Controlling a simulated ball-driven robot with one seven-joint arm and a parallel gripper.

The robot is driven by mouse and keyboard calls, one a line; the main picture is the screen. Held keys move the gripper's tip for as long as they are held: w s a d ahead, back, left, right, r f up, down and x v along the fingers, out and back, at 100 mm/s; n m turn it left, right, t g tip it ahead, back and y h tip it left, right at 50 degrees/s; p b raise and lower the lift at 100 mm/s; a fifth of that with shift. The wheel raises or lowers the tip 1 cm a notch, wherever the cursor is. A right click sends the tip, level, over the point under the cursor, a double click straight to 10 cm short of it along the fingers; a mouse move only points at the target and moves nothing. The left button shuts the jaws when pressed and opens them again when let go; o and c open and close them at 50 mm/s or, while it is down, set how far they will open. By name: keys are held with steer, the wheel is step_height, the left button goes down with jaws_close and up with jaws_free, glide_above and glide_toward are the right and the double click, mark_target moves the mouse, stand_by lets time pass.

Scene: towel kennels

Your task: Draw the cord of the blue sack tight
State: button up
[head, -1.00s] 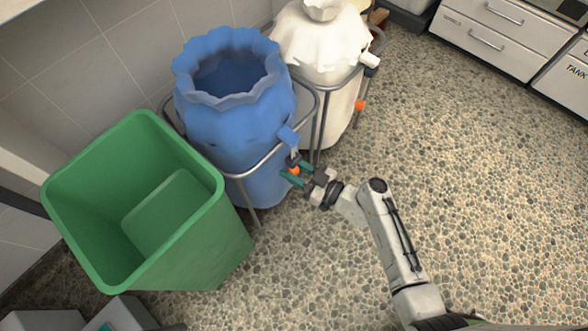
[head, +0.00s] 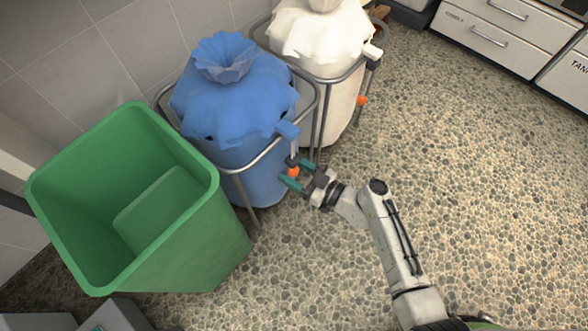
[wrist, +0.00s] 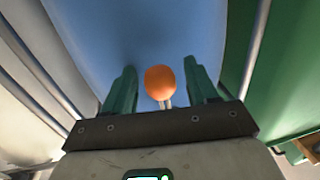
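The blue sack (head: 222,100) hangs in its metal frame. Its mouth is gathered into a narrow ruffled neck, with the cloth drooping over the rim. A blue tab (head: 288,131) sits at the rim, with a cord below it. The orange ball (head: 293,172) hangs at the cord's lower end, in front of the sack's side. My gripper (head: 299,174) is open around the ball. In the wrist view the orange ball (wrist: 160,82) is between the two green fingers (wrist: 162,88), with a gap on each side. Two short cord strands show below it.
A green bin (head: 190,250) stands left of the sack, close to it. A white sack (head: 318,45) in a similar frame (head: 322,110) stands behind to the right, with its own orange ball (head: 361,100). Drawers (head: 480,45) line the far right. The pebbled floor (head: 470,180) at right is clear.

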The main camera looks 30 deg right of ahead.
steer(key=shift+s, duration=0.1)
steer(key=p+v, duration=0.1)
steer(key=v, duration=0.9)
steer(key=shift+s+d+p, duration=0.15)
steer(key=shift+s+p, duration=0.15)
steer(key=shift+p, duration=0.05)
steer(key=s+a+f+n+g+y, duration=0.1)
steer(key=s+a+f+n+g, duration=0.1)
steer(key=s+a+g, duration=0.7)
steer(key=s+d+r+m+g+h, duration=0.5)
steer(key=d+r+m+g+h, duration=0.15)
steer(key=d+r+h, duration=0.35)
step_height(320, 180, up, 36)
steer(key=d+m+p, duration=0.1)
steer(key=d+p, duration=0.1)
steer(key=p, duration=3.4)
steer(key=shift+f+y, duration=0.15)
steer(key=shift+y, duration=0.15)
